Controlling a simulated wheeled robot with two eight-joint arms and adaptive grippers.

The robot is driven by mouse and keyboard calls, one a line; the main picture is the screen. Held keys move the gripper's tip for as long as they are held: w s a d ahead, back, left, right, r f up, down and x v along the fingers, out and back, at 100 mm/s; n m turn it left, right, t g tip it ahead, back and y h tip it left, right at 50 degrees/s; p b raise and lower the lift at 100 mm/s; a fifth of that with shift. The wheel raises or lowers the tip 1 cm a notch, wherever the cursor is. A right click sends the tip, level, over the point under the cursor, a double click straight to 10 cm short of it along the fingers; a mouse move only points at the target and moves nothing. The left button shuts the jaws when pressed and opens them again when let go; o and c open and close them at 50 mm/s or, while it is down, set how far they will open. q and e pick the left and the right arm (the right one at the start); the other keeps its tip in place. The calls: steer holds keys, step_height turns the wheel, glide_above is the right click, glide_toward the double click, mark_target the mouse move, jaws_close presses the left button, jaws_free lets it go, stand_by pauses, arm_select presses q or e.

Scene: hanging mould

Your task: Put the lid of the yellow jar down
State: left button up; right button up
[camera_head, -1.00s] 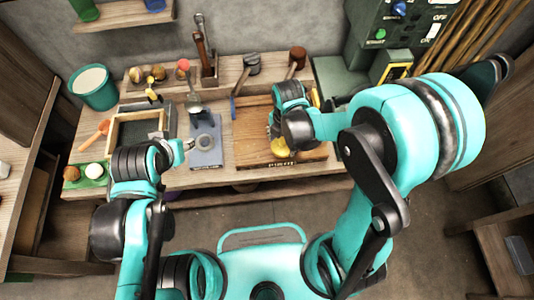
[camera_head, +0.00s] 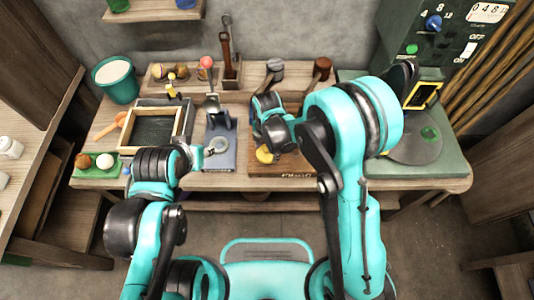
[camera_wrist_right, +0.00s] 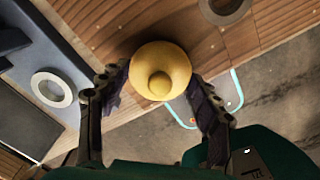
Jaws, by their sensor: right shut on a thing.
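The yellow lid, round with a small knob in its middle, shows in the right wrist view (camera_wrist_right: 160,68) between the two fingers of my right gripper (camera_wrist_right: 158,90). The gripper is shut on it. In the head view the lid (camera_head: 265,155) is a small yellow patch below my right gripper (camera_head: 268,145), over the left part of the wooden board (camera_head: 295,170). I cannot tell whether it touches the board. The jar itself is not clearly visible, and my arm hides part of the board. My left gripper (camera_head: 195,155) is beside the blue-grey stand; its fingers are unclear.
The blue-grey stand (camera_head: 221,158) with a pale ring is left of the board. A wooden-framed tray (camera_head: 152,130), a teal bucket (camera_head: 117,80) and a green egg holder (camera_head: 96,166) are further left. A green machine (camera_head: 440,160) stands at the right.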

step_height(320, 180, down, 2)
steer(key=shift+f+b, duration=0.15)
steer(key=shift+b, duration=0.15)
steer(key=shift+f, duration=0.1)
steer(key=o, duration=0.8)
